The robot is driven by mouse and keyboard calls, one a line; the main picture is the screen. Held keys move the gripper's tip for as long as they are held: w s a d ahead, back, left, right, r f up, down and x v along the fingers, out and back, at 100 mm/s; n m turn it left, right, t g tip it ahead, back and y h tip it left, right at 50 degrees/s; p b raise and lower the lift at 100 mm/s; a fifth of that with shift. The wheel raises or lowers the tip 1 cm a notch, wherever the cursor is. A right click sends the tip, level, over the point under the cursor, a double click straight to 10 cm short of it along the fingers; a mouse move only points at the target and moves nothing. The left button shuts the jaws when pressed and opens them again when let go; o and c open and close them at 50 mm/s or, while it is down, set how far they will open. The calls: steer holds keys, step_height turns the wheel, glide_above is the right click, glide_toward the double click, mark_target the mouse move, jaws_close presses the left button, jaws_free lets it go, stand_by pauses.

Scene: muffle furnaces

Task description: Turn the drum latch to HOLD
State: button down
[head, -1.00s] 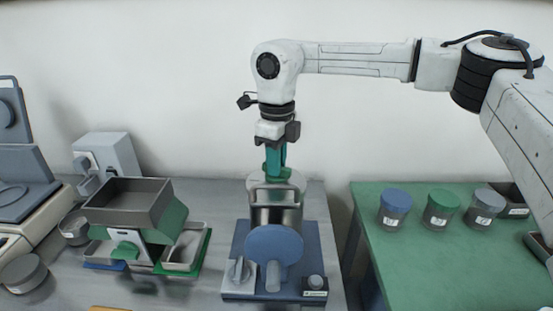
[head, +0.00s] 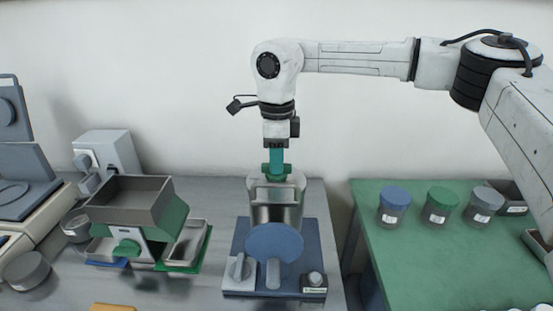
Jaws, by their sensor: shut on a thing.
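The metal drum (head: 276,212) stands on a blue base (head: 310,255) with a round blue disc (head: 274,243) in front. On top of the drum is a small green latch piece (head: 264,170). My gripper (head: 277,164) points straight down over the drum, with its teal fingers shut on the green latch. The fingers overlap edge-on, so the grip itself is partly hidden. The latch's exact angle and any HOLD marking cannot be read.
A grey hopper (head: 127,199) with trays stands to the left, beside several grey devices. Lidded jars (head: 440,206) stand on the green table (head: 430,265) to the right. A grey knob (head: 239,268) and a small button (head: 315,279) sit on the blue base.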

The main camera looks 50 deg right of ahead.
steer(key=c, duration=1.1)
jaws_free()
step_height(320, 180, up, 11)
steer(key=shift+b, duration=0.35)
